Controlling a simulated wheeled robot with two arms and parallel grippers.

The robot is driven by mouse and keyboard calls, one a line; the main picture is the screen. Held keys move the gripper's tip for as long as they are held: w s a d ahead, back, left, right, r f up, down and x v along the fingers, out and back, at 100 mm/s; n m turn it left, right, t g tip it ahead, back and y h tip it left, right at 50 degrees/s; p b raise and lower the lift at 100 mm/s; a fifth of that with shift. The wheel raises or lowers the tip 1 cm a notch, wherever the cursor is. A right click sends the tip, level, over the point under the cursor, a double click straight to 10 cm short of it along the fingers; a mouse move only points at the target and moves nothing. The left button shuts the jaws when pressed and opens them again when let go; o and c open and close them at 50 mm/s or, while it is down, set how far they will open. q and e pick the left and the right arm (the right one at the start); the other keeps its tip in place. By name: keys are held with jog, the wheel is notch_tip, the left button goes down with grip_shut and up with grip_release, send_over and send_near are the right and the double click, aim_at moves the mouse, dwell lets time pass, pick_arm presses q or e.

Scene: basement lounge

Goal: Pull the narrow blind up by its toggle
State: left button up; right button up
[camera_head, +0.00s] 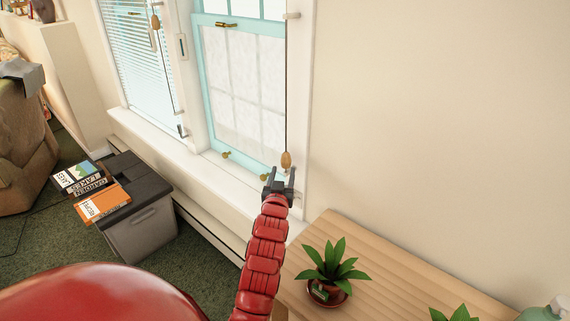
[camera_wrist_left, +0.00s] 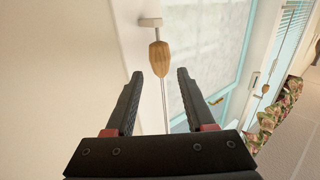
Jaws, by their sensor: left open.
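A brown wooden toggle (camera_head: 286,160) hangs on a thin dark cord at the right side of the nearer, teal-framed window. The toggle also shows in the left wrist view (camera_wrist_left: 159,58), close to a small white fitting (camera_wrist_left: 151,22). My left gripper (camera_head: 281,176) is open and empty just below the toggle. In the left wrist view, the toggle lies in line with the gap between the fingertips (camera_wrist_left: 160,76), slightly beyond them. A lowered slatted blind (camera_head: 134,55) covers the farther window, with its own wooden toggle (camera_head: 155,21) high on a cord. My right gripper is not in view.
A wooden surface (camera_head: 370,265) with a potted plant (camera_head: 330,269) lies right of my left arm. A grey bin (camera_head: 142,228) with books on its lid stands left, below the white sill (camera_head: 217,173). The wall right of the window is bare.

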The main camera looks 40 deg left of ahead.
pick_arm(q)
jog(key=v, duration=0.9)
jog(key=shift+s+d, duration=0.2)
jog(key=shift+s, duration=0.15)
